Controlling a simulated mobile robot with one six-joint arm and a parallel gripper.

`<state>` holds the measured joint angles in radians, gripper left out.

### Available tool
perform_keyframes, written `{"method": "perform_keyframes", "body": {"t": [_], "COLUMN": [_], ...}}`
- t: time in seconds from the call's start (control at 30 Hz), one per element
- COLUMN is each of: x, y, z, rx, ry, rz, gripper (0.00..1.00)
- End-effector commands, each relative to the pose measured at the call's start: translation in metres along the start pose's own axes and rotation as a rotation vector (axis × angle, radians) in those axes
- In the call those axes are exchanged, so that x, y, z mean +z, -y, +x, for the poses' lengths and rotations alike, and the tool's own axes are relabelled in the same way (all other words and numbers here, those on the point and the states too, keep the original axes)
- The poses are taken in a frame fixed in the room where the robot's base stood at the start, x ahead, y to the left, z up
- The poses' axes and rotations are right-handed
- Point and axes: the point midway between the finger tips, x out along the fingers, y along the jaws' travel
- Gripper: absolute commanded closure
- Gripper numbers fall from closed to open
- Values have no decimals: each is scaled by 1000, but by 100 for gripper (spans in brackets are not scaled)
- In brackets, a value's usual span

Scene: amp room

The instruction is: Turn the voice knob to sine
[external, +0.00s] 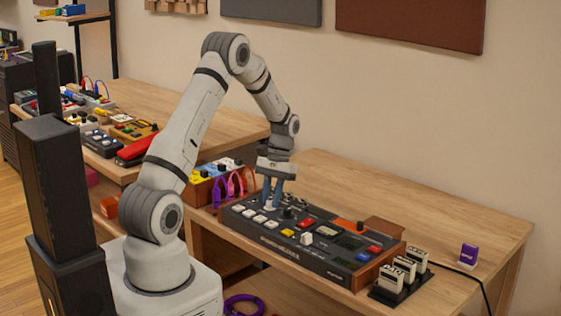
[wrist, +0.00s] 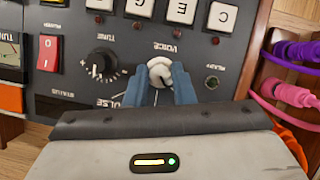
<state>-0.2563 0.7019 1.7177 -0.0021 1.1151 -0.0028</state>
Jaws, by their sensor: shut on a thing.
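The voice knob (wrist: 160,71) is a small pale knob on the dark synth panel (wrist: 118,35), under an upside-down VOICE label (wrist: 166,47) in the wrist view. My gripper (wrist: 164,80) has blue fingers, one on each side of the knob, and is shut on it. An upside-down PULSE label (wrist: 127,102) shows at the knob's lower left. The pointer setting cannot be read clearly, and the SINE label is not legible.
A black tuning knob (wrist: 101,64) and a red switch (wrist: 48,53) lie left of the fingers in the wrist view, with white keys (wrist: 180,11) above. Purple and pink cables (wrist: 292,93) hang at the right. A black stand with white blocks (external: 400,280) is beside the synth.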

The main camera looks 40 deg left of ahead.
Motion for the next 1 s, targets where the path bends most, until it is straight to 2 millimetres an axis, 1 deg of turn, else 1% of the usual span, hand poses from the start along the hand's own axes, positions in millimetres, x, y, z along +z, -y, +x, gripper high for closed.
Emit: {"method": "perform_keyframes", "body": {"t": [0.13, 0.3, 0.8, 0.83, 1.0], "x": [0, 0, 0, 0, 0], "y": [1, 1, 1, 1, 1], "z": [0, 0, 0, 0, 0], "rx": [26, 43, 50, 50, 50], "ry": [-1, -1, -1, -1, -1], "rz": [-65, -106, -123, -123, -122], "gripper": [100, 100, 100, 76, 62]}}
